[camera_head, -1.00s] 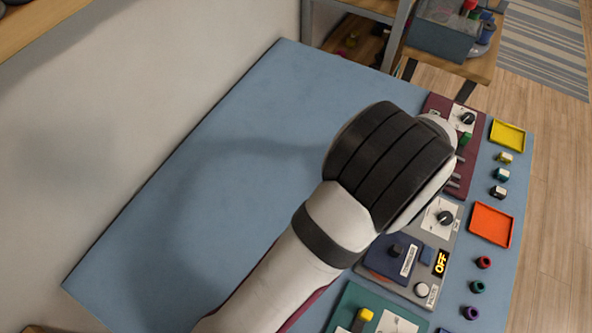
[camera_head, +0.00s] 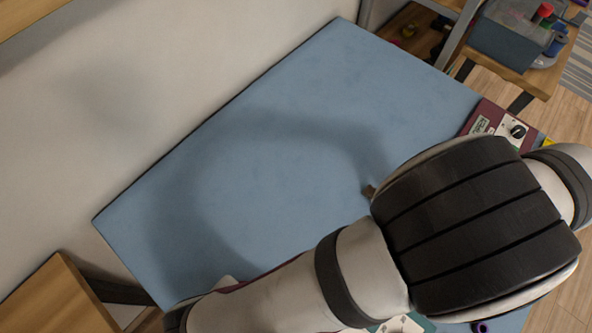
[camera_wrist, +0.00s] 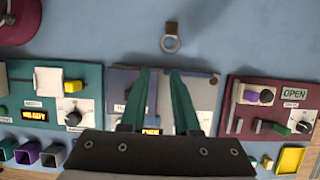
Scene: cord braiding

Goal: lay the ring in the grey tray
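A small grey ring (camera_wrist: 170,43) with a brown tab lies on the blue table (camera_wrist: 110,35) in the wrist view, beyond my fingertips and apart from them. A small brown piece (camera_head: 368,191), probably its tab, shows beside my arm in the head view. My gripper (camera_wrist: 160,72) has two teal fingers held apart with nothing between them. In the head view my arm hides the gripper.
In the wrist view, a green panel (camera_wrist: 88,90) stands left, a grey-and-blue panel (camera_wrist: 203,92) lies behind the fingers, and a maroon panel (camera_wrist: 240,118) stands right. A yellow tray (camera_wrist: 290,160) is lower right. Blue table beyond the panels is largely clear.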

